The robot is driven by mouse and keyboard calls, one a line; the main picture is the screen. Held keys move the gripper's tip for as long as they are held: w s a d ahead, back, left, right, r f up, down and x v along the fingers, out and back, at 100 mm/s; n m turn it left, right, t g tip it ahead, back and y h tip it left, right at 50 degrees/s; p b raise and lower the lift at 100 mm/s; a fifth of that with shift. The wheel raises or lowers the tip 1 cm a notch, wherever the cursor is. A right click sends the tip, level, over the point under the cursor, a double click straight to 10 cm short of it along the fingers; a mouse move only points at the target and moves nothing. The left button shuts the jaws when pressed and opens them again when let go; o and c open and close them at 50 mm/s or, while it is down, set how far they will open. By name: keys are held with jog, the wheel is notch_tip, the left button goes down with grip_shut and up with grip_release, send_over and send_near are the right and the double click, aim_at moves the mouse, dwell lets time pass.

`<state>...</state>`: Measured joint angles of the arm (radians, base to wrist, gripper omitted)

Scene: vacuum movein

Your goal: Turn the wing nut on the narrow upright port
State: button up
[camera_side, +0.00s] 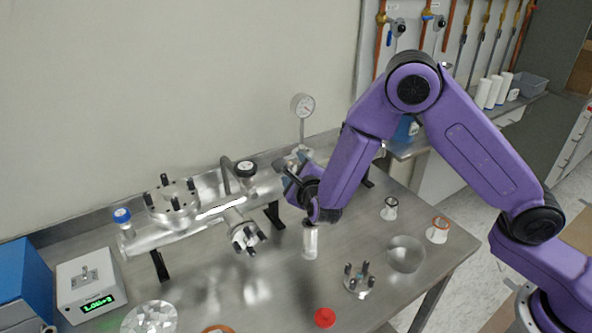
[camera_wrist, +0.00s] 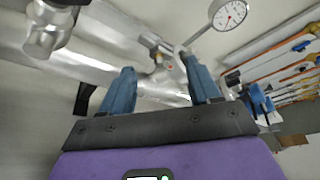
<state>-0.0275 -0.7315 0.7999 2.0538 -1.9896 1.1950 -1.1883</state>
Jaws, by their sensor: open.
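The narrow upright port (camera_side: 300,150) stands near the right end of the steel vacuum chamber (camera_side: 206,205), below the round dial gauge (camera_side: 302,105). In the wrist view a small clamp fitting (camera_wrist: 160,47) shows at the foot of the gauge stem, just beyond my fingertips. I cannot make out the wing nut itself clearly. My gripper (camera_side: 288,170) is at the port's near side and partly hides it in the side view. Its two blue fingers are spread in the wrist view (camera_wrist: 157,65), with nothing held between them.
A black-capped port (camera_side: 245,168) with a bent tube stands left of my gripper. A flange with studs (camera_side: 172,196) sits on the chamber. A white bottle (camera_side: 310,240), a studded flange (camera_side: 360,279) and a red cap (camera_side: 325,317) are on the bench. Bare bench lies between them.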

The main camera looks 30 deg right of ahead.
jog(key=shift+w+d, duration=0.1)
jog(key=shift+w, duration=0.1)
jog(key=c, duration=1.1)
jog(key=shift+o, duration=0.2)
jog(key=shift+f+n, duration=0.1)
jog(key=shift+n, duration=0.2)
jog(key=shift+n+t+h, duration=0.3)
jog(key=shift+n+h, duration=0.1)
jog(key=shift+n, duration=0.3)
jog(key=shift+a+f+n+t+h, duration=0.1)
jog(key=shift+n+t+h, duration=0.2)
jog(key=shift+n, duration=0.5)
jog(key=shift+a+f+n+t+h, duration=0.1)
jog(key=shift+n+t+h, duration=0.2)
jog(key=shift+n, duration=0.5)
